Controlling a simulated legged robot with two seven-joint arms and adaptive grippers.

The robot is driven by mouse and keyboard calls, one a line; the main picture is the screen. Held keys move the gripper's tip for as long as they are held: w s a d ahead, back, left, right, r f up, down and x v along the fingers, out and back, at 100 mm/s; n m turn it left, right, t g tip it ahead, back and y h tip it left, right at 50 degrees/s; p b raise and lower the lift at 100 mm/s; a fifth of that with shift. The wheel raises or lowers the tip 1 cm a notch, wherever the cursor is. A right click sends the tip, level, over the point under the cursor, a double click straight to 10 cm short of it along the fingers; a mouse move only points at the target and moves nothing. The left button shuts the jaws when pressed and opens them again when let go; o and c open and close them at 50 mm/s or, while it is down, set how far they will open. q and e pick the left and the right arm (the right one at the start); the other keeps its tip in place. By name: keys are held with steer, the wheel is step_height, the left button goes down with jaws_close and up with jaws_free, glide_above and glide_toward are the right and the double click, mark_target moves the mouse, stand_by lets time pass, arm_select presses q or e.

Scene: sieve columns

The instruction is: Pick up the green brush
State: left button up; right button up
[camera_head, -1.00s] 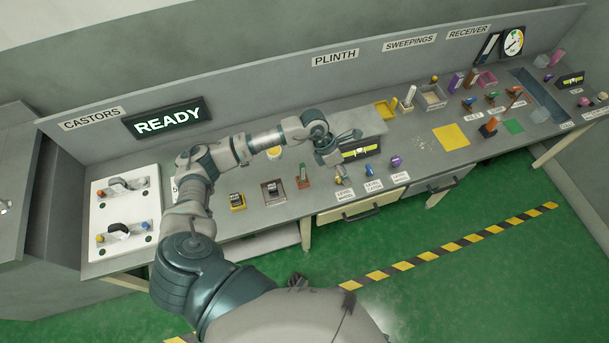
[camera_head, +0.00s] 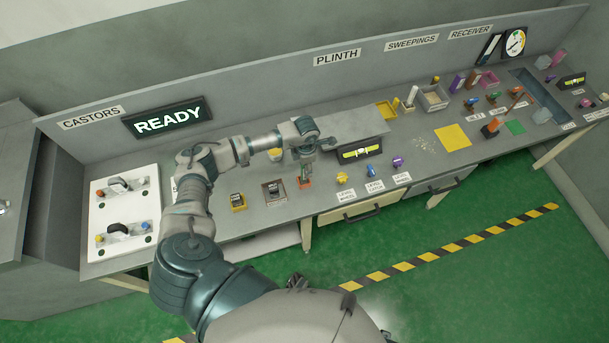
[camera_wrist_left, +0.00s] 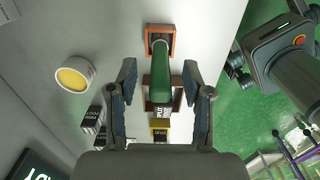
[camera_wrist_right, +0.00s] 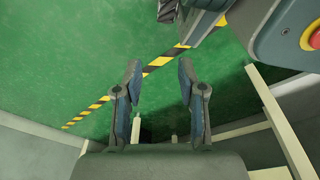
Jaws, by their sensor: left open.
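The green brush (camera_wrist_left: 161,78) shows in the left wrist view as a long green piece set in a brown-orange holder (camera_wrist_left: 160,34). In the head view the holder (camera_head: 304,183) stands near the bench's front edge, and my left gripper (camera_head: 304,162) is right over it, hiding most of the brush. In the left wrist view my left gripper (camera_wrist_left: 160,74) is open, with a finger on each side of the brush and gaps between. My right gripper (camera_wrist_right: 160,70) is open and empty over the green floor in the right wrist view.
A dark block (camera_head: 273,191) and a yellow block (camera_head: 238,202) sit left of the holder. A grey raised box with a level (camera_head: 361,152) is to the right, with small knobs in front.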

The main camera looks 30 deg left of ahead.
arm_select(q)
steer(key=shift+s+a+f, duration=0.1)
steer(key=shift+a+f, duration=0.05)
steer(key=shift+f, duration=0.25)
steer(key=f, duration=0.4)
steer(key=shift+s+a, duration=0.2)
steer(key=shift+a, duration=0.05)
steer(key=shift+d+f, duration=0.2)
steer(key=shift+f, duration=0.05)
steer(key=shift+d+r, duration=0.1)
steer(key=c, duration=0.7)
jaws_close()
